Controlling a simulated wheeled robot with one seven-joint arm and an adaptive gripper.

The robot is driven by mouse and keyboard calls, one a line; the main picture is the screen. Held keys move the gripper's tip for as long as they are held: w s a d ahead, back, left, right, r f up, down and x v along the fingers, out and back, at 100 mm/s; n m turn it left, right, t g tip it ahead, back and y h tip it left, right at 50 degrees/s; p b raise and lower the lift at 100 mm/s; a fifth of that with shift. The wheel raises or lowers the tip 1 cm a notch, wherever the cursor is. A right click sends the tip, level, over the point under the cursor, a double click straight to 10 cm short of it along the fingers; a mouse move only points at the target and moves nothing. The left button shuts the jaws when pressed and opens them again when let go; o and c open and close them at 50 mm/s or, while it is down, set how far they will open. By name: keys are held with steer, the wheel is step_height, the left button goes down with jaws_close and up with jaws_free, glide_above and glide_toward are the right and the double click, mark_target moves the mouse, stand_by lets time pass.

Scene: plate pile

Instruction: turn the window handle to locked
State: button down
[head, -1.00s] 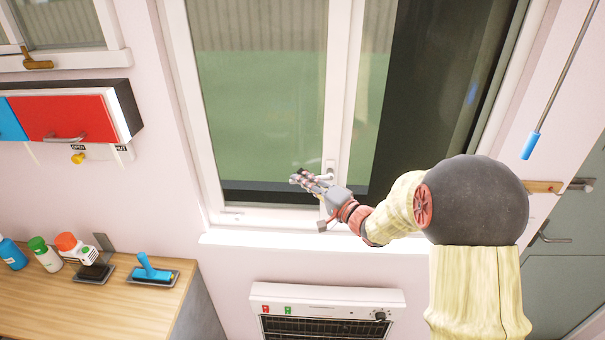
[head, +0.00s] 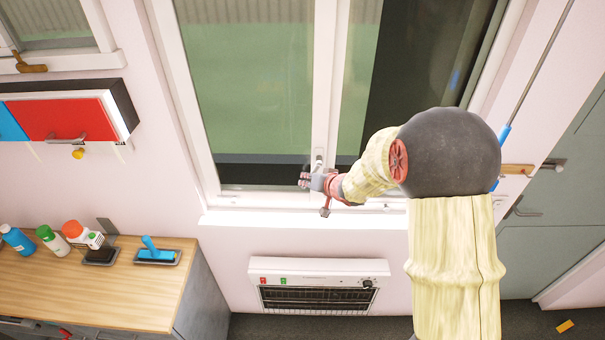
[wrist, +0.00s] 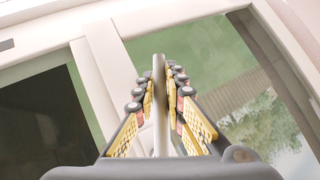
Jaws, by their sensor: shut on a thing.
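The window handle (head: 319,163) sits on the white upright between the window panes, its lower part hidden by my gripper in the head view. My gripper (head: 305,180) reaches it from the right, just above the sill. In the wrist view the handle's grey metal bar (wrist: 160,95) runs lengthwise between the two rows of yellow and black finger pads of my gripper (wrist: 162,80). The fingers are shut on the bar. The exact angle of the handle is hard to tell.
The window sill (head: 290,219) lies just below my gripper, with a heater (head: 318,272) under it. A wooden counter (head: 110,290) with bottles and a blue-handled brush (head: 155,250) stands at the lower left. A hanging rod with a blue grip (head: 503,138) is close behind my arm.

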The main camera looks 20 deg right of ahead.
steer(key=d+h+b, duration=0.1)
steer(key=b, duration=0.1)
steer(key=d+n+g+h+b, duration=0.1)
steer(key=b, duration=0.1)
steer(key=s+d+n+h+b, duration=0.1)
steer(key=b, duration=0.1)
steer(key=shift+d+f+g+h+b, duration=0.1)
steer(key=shift+f+g+h+b, duration=0.2)
steer(key=shift+f+b, duration=0.1)
steer(key=shift+d, duration=0.1)
stand_by(0.3)
steer(key=c, duration=1.8)
jaws_free()
steer(key=shift+s+r, duration=0.1)
steer(key=shift+r, duration=0.05)
steer(key=v, duration=1.1)
steer(key=shift+s+r, duration=0.25)
